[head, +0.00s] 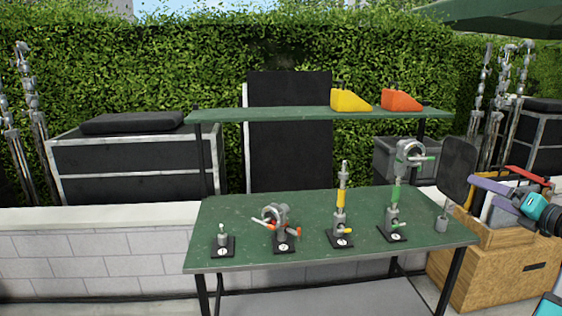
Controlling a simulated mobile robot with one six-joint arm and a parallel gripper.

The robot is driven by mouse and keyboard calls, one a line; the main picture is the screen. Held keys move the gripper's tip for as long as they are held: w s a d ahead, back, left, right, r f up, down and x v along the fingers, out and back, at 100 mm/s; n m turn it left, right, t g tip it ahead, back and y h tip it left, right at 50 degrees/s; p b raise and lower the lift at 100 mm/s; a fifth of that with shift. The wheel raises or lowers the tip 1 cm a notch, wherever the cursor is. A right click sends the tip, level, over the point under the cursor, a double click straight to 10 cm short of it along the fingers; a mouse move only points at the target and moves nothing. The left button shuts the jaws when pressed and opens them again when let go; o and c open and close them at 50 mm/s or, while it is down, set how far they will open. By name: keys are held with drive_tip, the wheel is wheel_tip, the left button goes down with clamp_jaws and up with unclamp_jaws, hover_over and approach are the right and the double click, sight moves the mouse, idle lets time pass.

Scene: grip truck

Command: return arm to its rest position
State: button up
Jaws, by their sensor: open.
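The teal part of my arm (540,212) is behind the fingers, and the rest of the arm runs out of the picture. The gripper is in front of the wooden crate (475,270) in the picture, to the right of the green table (300,215). I cannot tell whether it touches anything in the crate.
Several metal clamp pieces, such as one with a yellow band (341,198), stand on black numbered plates on the table. A dark paddle (456,170) stands at its right end. The shelf (290,114) holds a yellow bin (348,101) and an orange bin (400,101).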

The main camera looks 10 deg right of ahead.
drive_tip(key=w+a+f+m+g+y, duration=0.1)
drive_tip(key=w+a+f+y, duration=0.3)
drive_tip(key=w+a+f, duration=0.85)
drive_tip(key=w+a+f+y, duration=0.3)
drive_tip(key=w+a+f, duration=0.85)
drive_tip(key=a, duration=0.65)
drive_tip(key=a+f+m+h, duration=0.2)
drive_tip(key=a+f+m, duration=0.35)
drive_tip(key=f, duration=0.55)
drive_tip(key=a+f+m+h, duration=0.3)
drive_tip(key=a+f+m, duration=0.3)
drive_tip(key=f, duration=0.5)
drive_tip(key=s+a+f+m+g+h, duration=0.3)
drive_tip(key=s+f+m+g, duration=0.2)
drive_tip(key=s+f, duration=0.75)
drive_tip(key=s+a+f+m+g+h, duration=0.2)
drive_tip(key=s+f+m+g, duration=0.25)
drive_tip(key=s+f, duration=0.8)
drive_tip(key=s+a+f+m+g, duration=0.1)
drive_tip(key=s+m+g, duration=0.1)
drive_tip(key=s+g, duration=0.2)
drive_tip(key=s+a+f+m+g+y, duration=0.1)
drive_tip(key=s+a+f+m+g, duration=0.1)
drive_tip(key=s, duration=0.9)
drive_tip(key=s+a+f+m+g+y, duration=0.1)
drive_tip(key=s+a+f+m+g, duration=0.1)
drive_tip(key=s+g, duration=0.4)
drive_tip(key=shift+s+m, duration=0.7)
drive_tip(key=shift+s, duration=0.3)
